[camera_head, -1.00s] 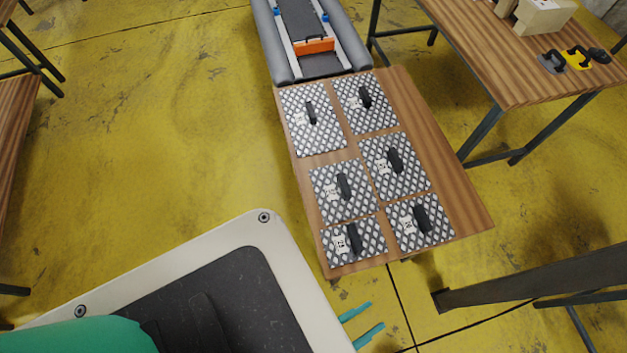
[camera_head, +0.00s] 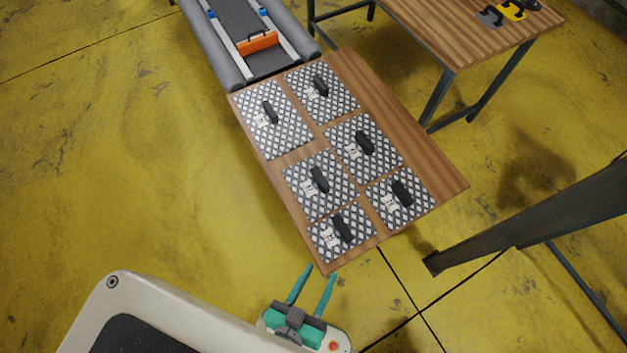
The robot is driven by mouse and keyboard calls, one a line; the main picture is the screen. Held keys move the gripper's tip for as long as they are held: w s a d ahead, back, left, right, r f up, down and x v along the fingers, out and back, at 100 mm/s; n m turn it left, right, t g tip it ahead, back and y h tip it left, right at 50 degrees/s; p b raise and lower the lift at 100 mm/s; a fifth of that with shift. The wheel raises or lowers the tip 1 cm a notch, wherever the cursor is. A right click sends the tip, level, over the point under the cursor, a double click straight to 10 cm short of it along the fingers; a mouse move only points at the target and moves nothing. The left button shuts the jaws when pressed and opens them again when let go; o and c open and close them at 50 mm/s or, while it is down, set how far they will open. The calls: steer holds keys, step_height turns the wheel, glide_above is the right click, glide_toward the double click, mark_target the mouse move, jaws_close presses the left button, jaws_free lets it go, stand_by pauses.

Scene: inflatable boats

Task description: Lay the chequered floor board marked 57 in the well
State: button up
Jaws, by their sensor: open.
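Several chequered floor boards, each with a black handle and a small white label, lie in two columns on a wooden table: far left (camera_head: 289,132), far right (camera_head: 335,100), middle left (camera_head: 305,199), middle right (camera_head: 376,165), near left (camera_head: 352,246) and near right (camera_head: 418,207). The label numbers are too small to read, so I cannot tell which is 57. The grey inflatable boat (camera_head: 213,58) lies beyond the table, its dark well (camera_head: 241,22) between pale rails. My gripper (camera_head: 318,270) is open and empty, its teal fingers just short of the table's near corner.
The wooden table (camera_head: 425,165) has a bare strip along its right side. An orange piece (camera_head: 257,42) crosses the boat's well. Another table (camera_head: 465,45) at upper right holds black and yellow items (camera_head: 508,12). A dark beam (camera_head: 530,215) stands at right. The yellow floor at left is clear.

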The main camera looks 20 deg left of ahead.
mark_target(320, 177)
steer(key=w+a+f+n+g, duration=0.3)
steer(key=a+f, duration=0.1)
steer(key=a, duration=0.4)
steer(key=w+a+f+n+g, duration=0.25)
steer(key=w+a+f, duration=0.2)
steer(key=a, duration=0.35)
steer(key=w+r+g, duration=0.1)
steer(key=w, duration=0.3)
steer(key=w+a+r+n+g, duration=0.1)
steer(key=w+r+g, duration=0.1)
steer(key=w, duration=0.3)
steer(key=w+a+r+n+g, duration=0.1)
steer(key=w+g, duration=0.1)
steer(key=w, duration=0.3)
steer(key=shift+a+r+n+y, duration=0.25)
steer(key=shift+y, duration=0.15)
steer(key=w+d+r+n+g, duration=0.1)
steer(key=w+d+r+g, duration=0.2)
steer(key=w+d+r, duration=0.45)
steer(key=shift+s+d+f, duration=0.15)
steer(key=shift+d+f, duration=0.05)
steer(key=shift+f, duration=2.3)
steer(key=shift+s+d+f, duration=0.1)
steer(key=shift+d+f, duration=0.05)
steer(key=shift+f, duration=2.35)
jaws_close()
